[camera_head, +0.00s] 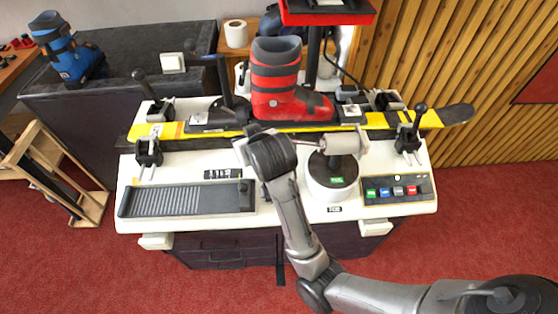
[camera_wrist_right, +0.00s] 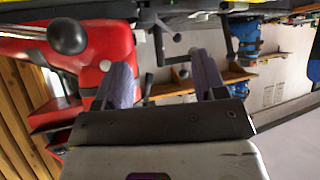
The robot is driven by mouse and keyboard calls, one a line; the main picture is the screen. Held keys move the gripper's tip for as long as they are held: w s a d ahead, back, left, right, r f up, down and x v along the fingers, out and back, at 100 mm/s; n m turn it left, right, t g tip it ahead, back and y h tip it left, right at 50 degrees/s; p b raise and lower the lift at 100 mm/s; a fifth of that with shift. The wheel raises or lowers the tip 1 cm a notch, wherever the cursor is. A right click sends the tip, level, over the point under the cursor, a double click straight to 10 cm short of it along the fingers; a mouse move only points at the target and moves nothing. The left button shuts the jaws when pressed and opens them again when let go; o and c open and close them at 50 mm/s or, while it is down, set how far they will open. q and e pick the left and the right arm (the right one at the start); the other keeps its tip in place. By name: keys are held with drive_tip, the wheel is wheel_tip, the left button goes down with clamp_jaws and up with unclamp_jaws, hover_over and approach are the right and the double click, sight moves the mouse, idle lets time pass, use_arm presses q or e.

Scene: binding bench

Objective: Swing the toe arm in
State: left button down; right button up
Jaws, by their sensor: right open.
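A grey cylinder with a thin rod (camera_head: 320,149), which looks like the toe arm, sits on a round white pedestal with a green label. Its rod points left, and my wrist hides its end. In the right wrist view a dark ball knob (camera_wrist_right: 67,37) on a pale rod shows in front of the red boot; it seems to be that rod's end. My right gripper (camera_wrist_right: 162,78) is open, with nothing seen between its fingers; the knob is outside them, to the left. A red boot (camera_head: 277,85) stands upright on a yellow and black ski (camera_head: 425,118). My left gripper is not in view.
Black-knobbed clamps (camera_head: 408,135) line the ski. A ribbed grey tray (camera_head: 185,200) and a button panel (camera_head: 397,188) are on the white bench top. A blue boot (camera_head: 70,50) stands on a dark counter at the left. A red-topped post rises behind the boot.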

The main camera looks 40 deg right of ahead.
drive_tip(key=w+d+f+m+g+h+b, duration=0.1)
drive_tip(key=w+f+m+g+h+b, duration=0.7)
drive_tip(key=b, duration=0.8)
use_arm(q)
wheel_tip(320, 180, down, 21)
drive_tip(key=b, duration=0.3)
use_arm(e)
drive_tip(key=s+a+r+m+g+h, duration=0.3)
drive_tip(key=a+m+g+h, duration=0.25)
drive_tip(key=m+g, duration=0.45)
drive_tip(key=p+x, duration=1.4)
drive_tip(key=p, duration=0.9)
drive_tip(key=shift+w+d+f+p, duration=0.1)
drive_tip(key=shift+w+d+p, duration=0.05)
drive_tip(key=shift+p, duration=0.25)
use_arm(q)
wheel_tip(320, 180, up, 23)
use_arm(e)
drive_tip(key=shift+d, duration=0.25)
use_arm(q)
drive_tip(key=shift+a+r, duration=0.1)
